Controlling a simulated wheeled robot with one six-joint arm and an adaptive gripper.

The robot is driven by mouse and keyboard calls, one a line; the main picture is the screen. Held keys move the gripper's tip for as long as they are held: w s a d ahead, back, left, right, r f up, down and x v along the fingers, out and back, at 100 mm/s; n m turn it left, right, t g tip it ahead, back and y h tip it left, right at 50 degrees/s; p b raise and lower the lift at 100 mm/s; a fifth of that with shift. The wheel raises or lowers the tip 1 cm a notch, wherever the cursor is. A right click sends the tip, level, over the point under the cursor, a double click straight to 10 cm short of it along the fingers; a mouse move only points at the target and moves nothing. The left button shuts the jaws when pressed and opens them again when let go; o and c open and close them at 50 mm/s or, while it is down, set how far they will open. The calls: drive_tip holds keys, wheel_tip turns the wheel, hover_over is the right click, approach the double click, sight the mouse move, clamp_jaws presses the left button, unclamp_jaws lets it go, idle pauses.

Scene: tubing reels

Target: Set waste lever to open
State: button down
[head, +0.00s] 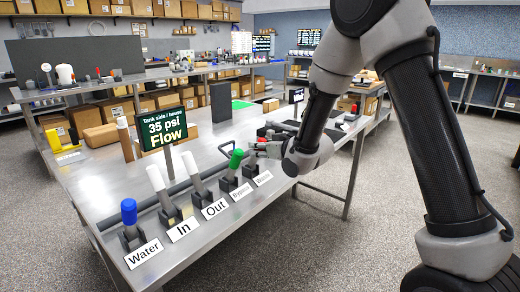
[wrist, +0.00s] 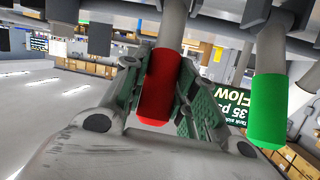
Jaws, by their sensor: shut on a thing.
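The waste lever has a red handle (wrist: 160,88) on a grey shaft, seen in the wrist view between my two finger pads. My gripper (wrist: 160,95) is shut on this red handle. In the head view my gripper (head: 260,148) is at the right end of the lever row, over the "Waste" label (head: 264,178). It hides most of the waste lever there, so its tilt is hard to tell. The green bypass lever (head: 236,159) stands just left of my gripper; its green handle (wrist: 268,110) is right of the red one in the wrist view.
Left along the bench edge stand the white Out lever (head: 191,163), white In lever (head: 155,178) and blue Water lever (head: 129,211). Behind them a sign (head: 168,130) reads "Tank side / house 35 psi Flow". Boxes (head: 101,136) stand farther back on the bench (head: 95,185).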

drive_tip(key=shift+s+f, duration=0.1)
drive_tip(key=shift+f, duration=0.1)
drive_tip(key=c, duration=1.1)
unclamp_jaws()
drive_tip(key=shift+r, duration=0.1)
drive_tip(key=shift+c, duration=0.2)
drive_tip(key=shift+d, duration=0.1)
drive_tip(key=v, duration=0.7)
drive_tip(key=shift+s, duration=0.2)
drive_tip(key=shift+d, duration=0.1)
